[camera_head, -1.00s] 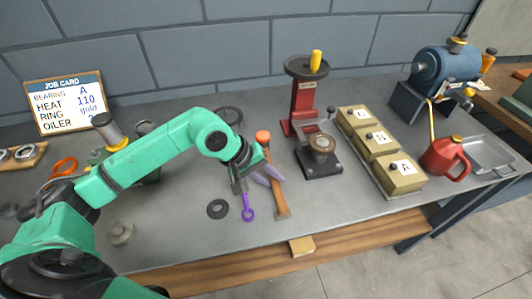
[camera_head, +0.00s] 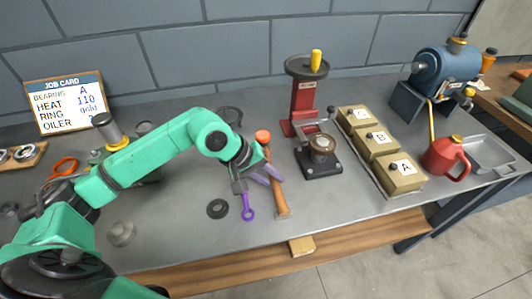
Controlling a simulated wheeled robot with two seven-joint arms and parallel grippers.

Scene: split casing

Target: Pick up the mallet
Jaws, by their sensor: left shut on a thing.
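The mallet has an orange head (camera_head: 263,136) and a wooden handle (camera_head: 281,202) that runs toward the front edge of the table. My left gripper (camera_head: 268,173) comes in from the left and is shut on the mallet's handle, below the head. The fingers and wrist hide part of the handle. I cannot tell whether the mallet is clear of the table. My right gripper is not in view.
A purple ring-ended tool (camera_head: 248,208) and a dark ring (camera_head: 217,208) lie close by. A red press (camera_head: 303,105), a dark device (camera_head: 320,158), lettered boxes (camera_head: 380,141) and a red oil can (camera_head: 445,158) stand to the right. The front right tabletop is clear.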

